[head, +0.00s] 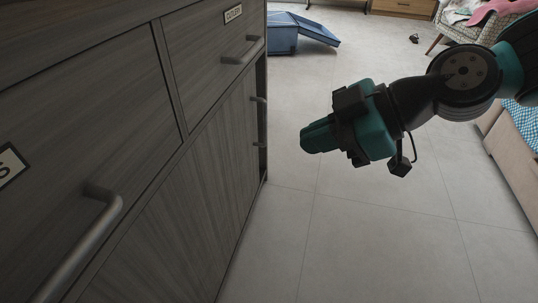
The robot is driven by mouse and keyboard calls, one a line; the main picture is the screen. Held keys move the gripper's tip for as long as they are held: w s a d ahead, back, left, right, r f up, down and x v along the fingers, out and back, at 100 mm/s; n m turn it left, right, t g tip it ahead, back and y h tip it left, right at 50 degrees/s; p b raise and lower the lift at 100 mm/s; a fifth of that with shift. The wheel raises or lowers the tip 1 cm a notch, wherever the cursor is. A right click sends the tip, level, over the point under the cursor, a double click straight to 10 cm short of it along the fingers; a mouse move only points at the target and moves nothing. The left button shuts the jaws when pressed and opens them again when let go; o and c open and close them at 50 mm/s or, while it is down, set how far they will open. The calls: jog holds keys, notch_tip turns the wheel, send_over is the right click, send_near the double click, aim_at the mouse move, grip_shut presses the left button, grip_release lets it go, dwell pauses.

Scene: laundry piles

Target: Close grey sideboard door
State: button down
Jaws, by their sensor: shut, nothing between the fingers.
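The grey sideboard (166,90) fills the left side of the head view, with wood-grain drawers above and a lower door front (185,200). An upright bar handle (263,125) shows at the far end of the lower front, beside a dark strip. I cannot tell from this angle how far the door there stands open. My gripper (312,137) is shut and empty. It points left towards the sideboard, over the floor, and appears apart from the handle.
Drawer handles (85,245) stick out from the sideboard. A chair (462,30) with clothes is at the back right. A beige piece of furniture (512,150) stands at right. The tiled floor between is clear.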

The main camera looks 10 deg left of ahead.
jog(key=w+a+f+n+t+y+b, duration=0.1)
jog(key=w+f+n+t+b, duration=0.4)
jog(key=w+f, duration=0.5)
jog(key=w+a+f+n+t+y+b, duration=0.1)
jog(key=w+f+n+t+b, duration=0.2)
jog(key=w+f+t+b, duration=0.7)
jog(key=w+a+f+g+p, duration=0.2)
jog(key=w+a+g+p, duration=0.2)
jog(key=w+a+p, duration=0.3)
jog(key=p, duration=0.3)
jog(key=shift+w+a+f, duration=0.3)
jog(key=shift+a+f, duration=0.05)
jog(key=shift+f, duration=0.05)
